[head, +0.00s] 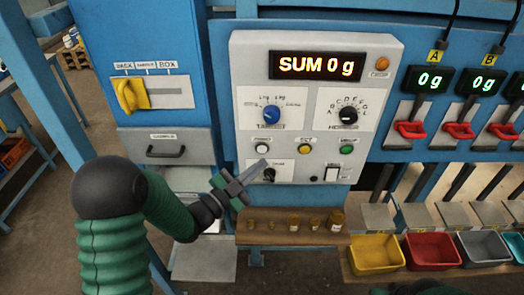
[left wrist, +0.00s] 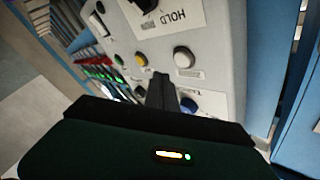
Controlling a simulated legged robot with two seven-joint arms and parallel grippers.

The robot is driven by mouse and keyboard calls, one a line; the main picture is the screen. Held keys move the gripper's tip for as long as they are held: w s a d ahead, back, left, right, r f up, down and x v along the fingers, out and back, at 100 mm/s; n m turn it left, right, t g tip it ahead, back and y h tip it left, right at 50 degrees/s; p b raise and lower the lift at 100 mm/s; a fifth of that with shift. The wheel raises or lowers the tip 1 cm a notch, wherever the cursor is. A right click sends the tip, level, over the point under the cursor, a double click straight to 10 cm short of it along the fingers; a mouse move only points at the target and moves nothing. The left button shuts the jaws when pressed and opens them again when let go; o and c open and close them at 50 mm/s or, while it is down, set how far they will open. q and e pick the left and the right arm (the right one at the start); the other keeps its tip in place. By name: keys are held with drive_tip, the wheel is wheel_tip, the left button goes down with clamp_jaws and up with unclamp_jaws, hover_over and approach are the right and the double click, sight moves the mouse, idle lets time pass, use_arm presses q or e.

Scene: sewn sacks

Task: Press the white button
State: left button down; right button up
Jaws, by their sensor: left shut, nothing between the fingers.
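The white button (head: 262,149) is the left one in a row of three on the grey panel (head: 220,270). It also shows in the left wrist view (left wrist: 184,57), round and raised. My left gripper (head: 262,164) is shut and empty, its fingers pointing up and right at the panel. In the head view its tip appears just below the white button. In the left wrist view the closed fingers (left wrist: 162,88) appear beside the button, towards the blue knob (left wrist: 188,105). I cannot tell whether the tip touches the panel.
A yellow button (head: 305,149) and a green button (head: 346,150) are to the right. A black knob (head: 269,175) is below the white button, near my fingers. Coloured bins (head: 377,253) are at lower right.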

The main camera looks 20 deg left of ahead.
use_arm(q)
drive_tip(key=s, duration=0.2)
drive_tip(key=shift+s+d, duration=0.3)
drive_tip(key=shift+d, duration=0.1)
idle(0.4)
drive_tip(key=s+a+f+n+g+y+b, duration=0.1)
drive_tip(key=a+f+n+g+y+b, duration=0.2)
drive_tip(key=f, duration=0.4)
drive_tip(key=s+a+f+n+g+y+b, duration=0.1)
drive_tip(key=s+f+n+g+y, duration=0.15)
drive_tip(key=f+n+y, duration=0.4)
drive_tip(key=s+f+n+g, duration=0.1)
drive_tip(key=s+f+g, duration=0.1)
drive_tip(key=s, duration=0.3)
drive_tip(key=s+f+n+g+b, duration=0.1)
drive_tip(key=s+f+g, duration=0.2)
drive_tip(key=s, duration=0.3)
drive_tip(key=s+d+f+n+g+b, duration=0.1)
drive_tip(key=s+f+g, duration=0.2)
drive_tip(key=s+g, duration=0.1)
drive_tip(key=shift+s+n, duration=0.35)
drive_tip(key=shift+s, duration=0.45)
